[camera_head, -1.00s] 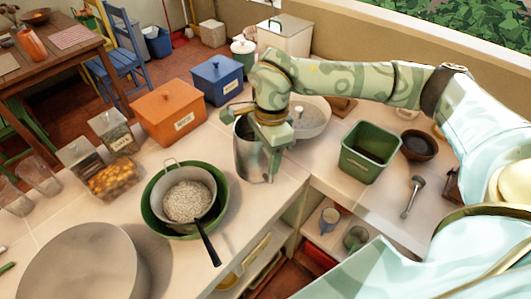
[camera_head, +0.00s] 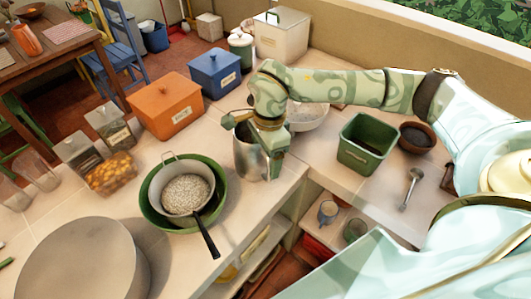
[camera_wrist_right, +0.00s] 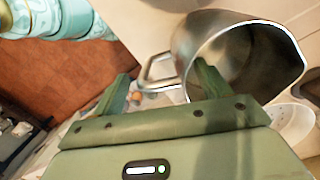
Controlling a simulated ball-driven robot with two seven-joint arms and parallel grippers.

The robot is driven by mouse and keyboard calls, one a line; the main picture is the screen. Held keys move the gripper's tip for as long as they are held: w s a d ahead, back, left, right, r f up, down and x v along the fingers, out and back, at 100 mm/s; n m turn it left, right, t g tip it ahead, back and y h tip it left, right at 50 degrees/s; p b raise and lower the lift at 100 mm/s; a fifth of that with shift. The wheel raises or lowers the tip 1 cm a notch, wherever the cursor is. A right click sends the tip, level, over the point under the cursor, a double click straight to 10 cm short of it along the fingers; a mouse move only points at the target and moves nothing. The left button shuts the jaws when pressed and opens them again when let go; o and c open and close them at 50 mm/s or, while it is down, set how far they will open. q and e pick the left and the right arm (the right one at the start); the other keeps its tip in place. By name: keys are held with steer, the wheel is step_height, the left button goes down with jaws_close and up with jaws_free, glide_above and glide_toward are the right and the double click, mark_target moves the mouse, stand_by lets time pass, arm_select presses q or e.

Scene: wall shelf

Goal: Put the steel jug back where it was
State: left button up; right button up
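The steel jug (camera_head: 246,155) is upright at the counter's front edge in the head view, partly covered by my right gripper. In the right wrist view the jug (camera_wrist_right: 240,62) shows its open, empty-looking mouth, and its handle (camera_wrist_right: 152,72) points toward my gripper. My right gripper (camera_head: 277,168) is at the jug's right side. In the wrist view its two fingers (camera_wrist_right: 160,82) are spread apart, with the handle showing in the gap between them. Whether a finger touches the jug cannot be told. My left gripper is not in view.
A green bowl (camera_head: 149,214) holding a pot of grain (camera_head: 186,188) stands to the left, its dark handle over the edge. A white bowl (camera_head: 308,116) is behind my gripper. A green bin (camera_head: 366,144) and a ladle (camera_head: 411,188) are right. Orange (camera_head: 168,104) and blue (camera_head: 217,72) boxes stand behind.

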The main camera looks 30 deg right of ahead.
step_height(320, 180, up, 12)
steer(key=d+p, duration=0.1)
steer(key=shift+w+r, duration=0.15)
steer(key=shift+w, duration=0.1)
stand_by(1.5)
